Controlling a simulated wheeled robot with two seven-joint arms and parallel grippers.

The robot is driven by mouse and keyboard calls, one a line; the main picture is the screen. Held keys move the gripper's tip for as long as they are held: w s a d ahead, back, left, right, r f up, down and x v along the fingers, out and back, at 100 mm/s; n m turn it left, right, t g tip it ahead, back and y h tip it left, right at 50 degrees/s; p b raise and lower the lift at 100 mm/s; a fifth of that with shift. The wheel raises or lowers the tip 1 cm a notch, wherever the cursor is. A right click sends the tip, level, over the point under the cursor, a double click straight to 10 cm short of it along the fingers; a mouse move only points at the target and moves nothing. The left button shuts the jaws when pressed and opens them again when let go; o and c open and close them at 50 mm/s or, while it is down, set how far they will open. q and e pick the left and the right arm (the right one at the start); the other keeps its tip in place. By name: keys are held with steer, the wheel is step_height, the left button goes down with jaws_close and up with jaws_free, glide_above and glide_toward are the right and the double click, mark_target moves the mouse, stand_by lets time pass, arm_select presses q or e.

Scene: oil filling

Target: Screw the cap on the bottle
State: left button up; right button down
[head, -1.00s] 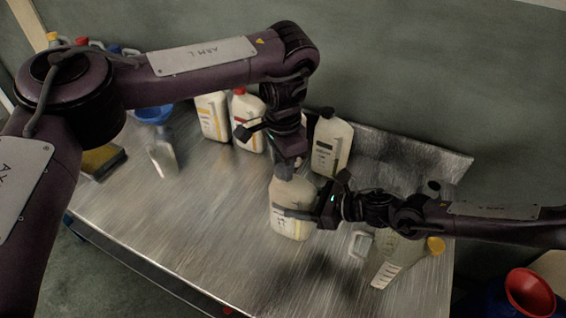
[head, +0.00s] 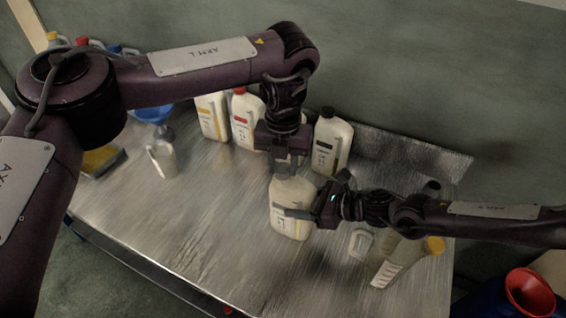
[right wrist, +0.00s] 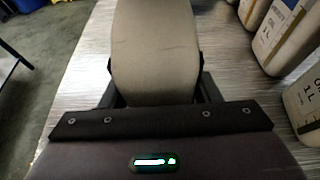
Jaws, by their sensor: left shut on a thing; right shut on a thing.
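A cream bottle (head: 291,220) stands upright on the metal table in the head view. My right gripper (head: 298,213) is shut around its body from the right. In the right wrist view the pale bottle body (right wrist: 155,55) fills the space between the two fingers. My left gripper (head: 284,166) points down over the bottle's neck and is shut on the cap there. The cap is mostly hidden by the fingers, so I cannot tell how tightly it sits on the neck.
Several cream bottles stand behind, one with a black cap (head: 331,142) and one with a red cap (head: 247,118). A pale jug (head: 162,158) stands to the left. A measuring jug (head: 387,272) is near my right arm. The front left of the table (head: 190,220) is clear.

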arm_select(q)
steer(key=m, duration=0.4)
steer(key=shift+m, duration=0.3)
steer(key=m, duration=0.6)
steer(key=o, duration=1.2)
steer(key=shift+c, duration=0.2)
step_height(320, 180, up, 12)
